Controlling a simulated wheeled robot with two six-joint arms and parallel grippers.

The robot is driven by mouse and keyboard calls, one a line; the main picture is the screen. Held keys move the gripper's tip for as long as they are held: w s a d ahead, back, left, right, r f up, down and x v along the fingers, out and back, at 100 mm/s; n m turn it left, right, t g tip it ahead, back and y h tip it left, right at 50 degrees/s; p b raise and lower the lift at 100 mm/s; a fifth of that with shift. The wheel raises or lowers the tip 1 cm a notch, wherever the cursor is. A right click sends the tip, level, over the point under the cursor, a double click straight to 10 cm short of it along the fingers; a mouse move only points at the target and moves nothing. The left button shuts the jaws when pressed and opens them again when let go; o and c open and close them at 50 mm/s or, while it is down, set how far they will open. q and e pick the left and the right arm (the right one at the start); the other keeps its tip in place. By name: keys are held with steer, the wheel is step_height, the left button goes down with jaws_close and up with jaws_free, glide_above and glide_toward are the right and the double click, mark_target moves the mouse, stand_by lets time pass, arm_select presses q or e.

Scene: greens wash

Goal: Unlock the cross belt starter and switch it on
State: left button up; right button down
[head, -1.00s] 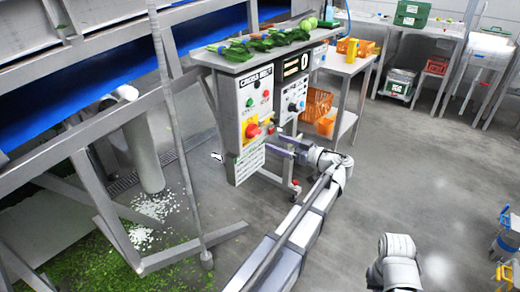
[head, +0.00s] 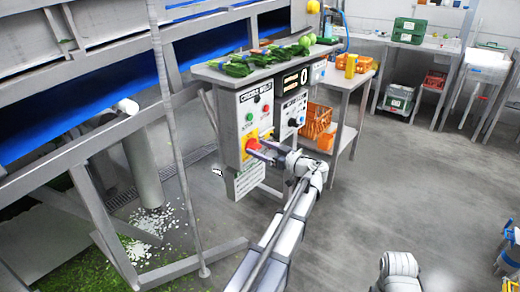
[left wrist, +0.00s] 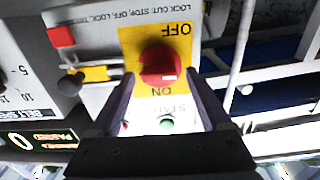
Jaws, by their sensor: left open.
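The cross belt starter (head: 251,98) is a grey box marked CROSS BELT, with a green and a red button and a rotary switch low on its front. In the left wrist view, the red switch knob (left wrist: 160,62) sits on a yellow plate (left wrist: 133,42) marked OFF and ON, appearing upside down. My left gripper (left wrist: 160,78) is open, its fingers pointing at the knob, one either side in the picture. I cannot tell if they touch it. A red block (left wrist: 61,37) and a yellow piece (left wrist: 97,73) are beside the plate. My right gripper is out of view.
A second control box (head: 293,103) with a dial adjoins the starter on the right. Greens (head: 265,56) lie on the shelf above. A side table (head: 345,80) with orange crates stands behind.

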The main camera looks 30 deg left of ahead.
arm_select(q)
jaws_close()
stand_by(0.8)
